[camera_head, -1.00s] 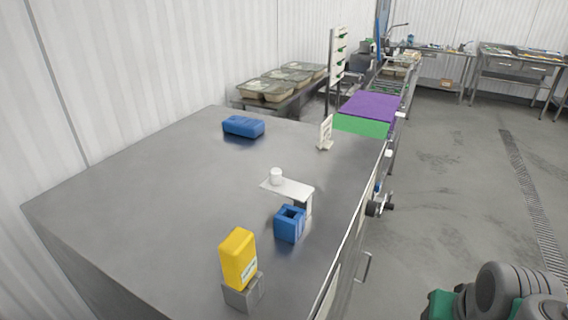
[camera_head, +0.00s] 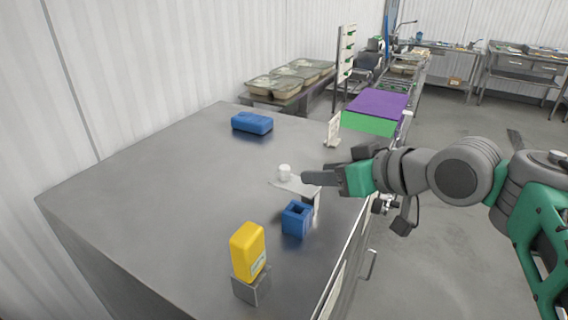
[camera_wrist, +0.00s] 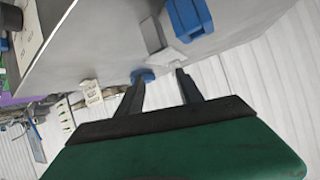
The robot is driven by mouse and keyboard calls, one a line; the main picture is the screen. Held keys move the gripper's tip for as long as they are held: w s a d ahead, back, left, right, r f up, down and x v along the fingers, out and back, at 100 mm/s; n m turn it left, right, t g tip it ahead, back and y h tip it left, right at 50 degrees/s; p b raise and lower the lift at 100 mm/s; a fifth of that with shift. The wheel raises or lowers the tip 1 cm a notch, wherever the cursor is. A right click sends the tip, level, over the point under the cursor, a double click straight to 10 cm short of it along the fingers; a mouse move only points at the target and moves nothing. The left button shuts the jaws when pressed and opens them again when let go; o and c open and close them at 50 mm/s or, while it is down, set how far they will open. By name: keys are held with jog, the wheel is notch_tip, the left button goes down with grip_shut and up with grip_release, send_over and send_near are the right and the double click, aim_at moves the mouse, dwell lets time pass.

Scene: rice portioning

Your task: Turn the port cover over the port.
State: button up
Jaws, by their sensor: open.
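The port cover looks to be the flat white plate (camera_head: 283,184) on a pale post, with a white round knob (camera_head: 284,171) at its left end. A blue block with a square opening (camera_head: 296,219), apparently the port, stands in front of the plate, and the plate is not over it. My gripper (camera_head: 308,177) is open and empty, over or just beside the plate's right end, hiding part of it. In the wrist view the plate (camera_wrist: 170,54) and blue block (camera_wrist: 189,16) lie beyond my open fingers. Contact cannot be told.
A yellow container (camera_head: 247,250) stands on a grey block (camera_head: 252,288) at the front of the metal table (camera_head: 150,190). A blue case (camera_head: 252,123) lies at the back. A white upright stand (camera_head: 333,131) is near the right edge. The table's left side is clear.

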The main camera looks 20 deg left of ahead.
aim_at(286, 167)
jog(key=n, duration=0.1)
jog(key=s+a+r+n+g+y, duration=0.1)
jog(key=n, duration=0.1)
jog(key=shift+s+a+r+y, duration=0.25)
jog(key=shift+a+r+y, duration=0.05)
jog(key=p+x, duration=0.2)
jog(key=x, duration=0.5)
jog(key=shift+a+f, duration=0.2)
jog(key=shift+a, duration=0.15)
grip_shut()
dwell(0.5)
